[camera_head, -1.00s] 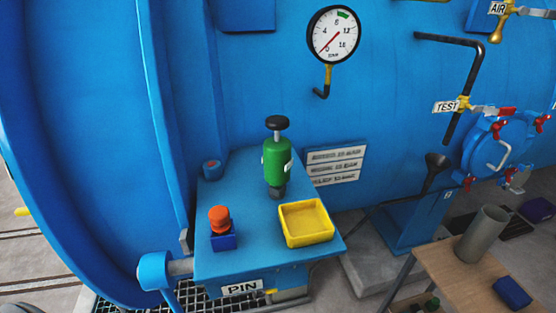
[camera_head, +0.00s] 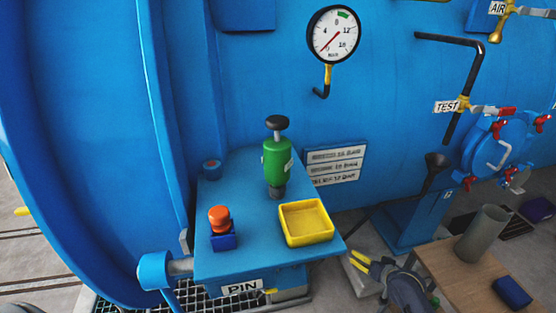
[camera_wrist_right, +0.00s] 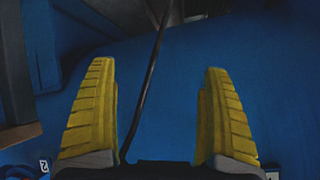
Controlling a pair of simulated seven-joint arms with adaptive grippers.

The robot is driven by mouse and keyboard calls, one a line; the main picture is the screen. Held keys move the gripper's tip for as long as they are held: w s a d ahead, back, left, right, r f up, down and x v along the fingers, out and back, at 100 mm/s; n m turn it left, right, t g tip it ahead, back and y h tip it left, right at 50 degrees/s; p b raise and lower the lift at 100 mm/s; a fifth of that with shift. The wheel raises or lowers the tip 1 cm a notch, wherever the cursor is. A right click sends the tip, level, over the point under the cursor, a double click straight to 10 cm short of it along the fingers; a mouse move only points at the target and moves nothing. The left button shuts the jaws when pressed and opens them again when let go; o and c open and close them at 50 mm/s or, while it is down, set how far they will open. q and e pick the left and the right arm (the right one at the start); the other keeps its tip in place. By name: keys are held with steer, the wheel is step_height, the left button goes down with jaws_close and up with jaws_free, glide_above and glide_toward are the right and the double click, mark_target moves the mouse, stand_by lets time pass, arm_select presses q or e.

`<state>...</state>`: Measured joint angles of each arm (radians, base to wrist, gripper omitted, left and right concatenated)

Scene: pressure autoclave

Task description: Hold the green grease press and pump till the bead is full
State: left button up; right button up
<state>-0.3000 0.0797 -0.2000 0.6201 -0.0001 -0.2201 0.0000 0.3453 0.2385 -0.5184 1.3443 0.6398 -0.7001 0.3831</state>
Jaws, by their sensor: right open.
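The green grease press (camera_head: 277,162) stands upright on the blue shelf (camera_head: 215,262), with a black knob (camera_head: 277,123) on top and a dark foot below. My right gripper (camera_head: 360,264) is at the lower right in the head view, below and to the right of the shelf, apart from the press. In the right wrist view its two yellow fingers (camera_wrist_right: 160,110) are spread wide with nothing gripped between them. The press does not show in the wrist view. A bead cannot be made out. My left gripper is not in view.
An orange-topped blue block (camera_head: 221,240) stands at front left. A pressure gauge (camera_head: 333,34) hangs above. A wooden table (camera_head: 455,262) with a grey cylinder (camera_head: 483,234) is at the right.

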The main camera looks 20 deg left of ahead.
steer(key=a+r+n+y, duration=0.15)
steer(key=a+r, duration=0.25)
steer(key=r, duration=0.8)
steer(key=a+r+n+y, duration=0.15)
steer(key=a+r, duration=0.35)
steer(key=r, duration=0.7)
steer(key=a+r+n+y, duration=0.1)
steer(key=a+r+y, duration=0.25)
steer(key=r, duration=0.85)
steer(key=s+a+r+n+g+y, duration=0.1)
steer(key=s+a+r+n+g, duration=0.4)
steer(key=s+r, duration=0.6)
steer(key=n, duration=0.3)
glide_toward(288, 179)
steer(key=w+a, duration=0.2)
steer(key=shift+w+g+h, duration=0.25)
steer(key=shift+w+g, duration=0.05)
steer(key=shift+g, duration=0.1)
steer(key=shift+s+n, duration=0.3)
steer(key=shift+s, duration=0.35)
steer(key=shift+a+f, duration=0.25)
steer(key=shift+a, duration=0.1)
steer(key=shift+x, duration=4.5)
